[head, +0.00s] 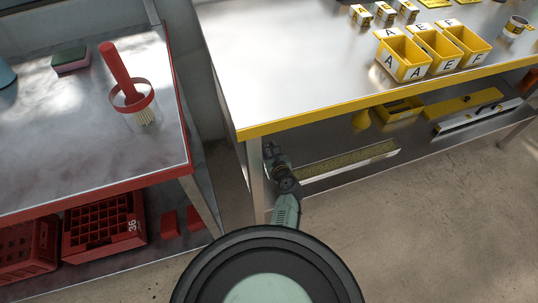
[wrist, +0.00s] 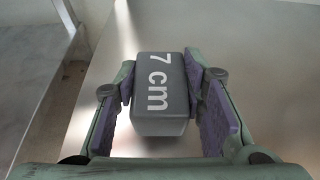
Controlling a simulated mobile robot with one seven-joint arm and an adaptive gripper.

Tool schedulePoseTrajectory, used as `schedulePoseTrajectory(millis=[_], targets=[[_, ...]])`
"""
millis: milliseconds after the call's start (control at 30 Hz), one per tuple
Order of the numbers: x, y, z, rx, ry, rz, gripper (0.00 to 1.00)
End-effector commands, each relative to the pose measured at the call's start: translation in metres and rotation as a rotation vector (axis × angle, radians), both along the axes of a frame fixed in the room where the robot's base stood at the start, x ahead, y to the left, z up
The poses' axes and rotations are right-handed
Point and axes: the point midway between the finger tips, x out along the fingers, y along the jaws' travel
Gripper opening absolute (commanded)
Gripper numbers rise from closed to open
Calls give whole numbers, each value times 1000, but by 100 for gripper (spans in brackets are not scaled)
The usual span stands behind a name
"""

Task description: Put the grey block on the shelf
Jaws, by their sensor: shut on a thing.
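The grey block (wrist: 161,95), marked "7 cm" in white, sits between the two purple-padded fingers of my gripper (wrist: 164,85) in the wrist view. The fingers press on its two sides. In the head view my gripper (head: 272,152) is at the left end of the lower shelf (head: 325,142), under the yellow-edged steel table and near its front left leg. The block cannot be made out clearly there. A smooth metal surface (wrist: 250,50) lies behind the block in the wrist view; I cannot tell whether the block touches it.
A long ruler-like strip (head: 347,161) lies along the shelf front, right of my gripper. The table leg (head: 256,180) is close on the left. A red-edged bench (head: 70,130) stands left.

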Motion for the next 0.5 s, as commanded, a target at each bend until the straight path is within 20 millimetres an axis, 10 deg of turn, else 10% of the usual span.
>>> schedulePoseTrajectory(millis=[500], targets=[[0, 0, -25, 0, 0, 0, 4]])
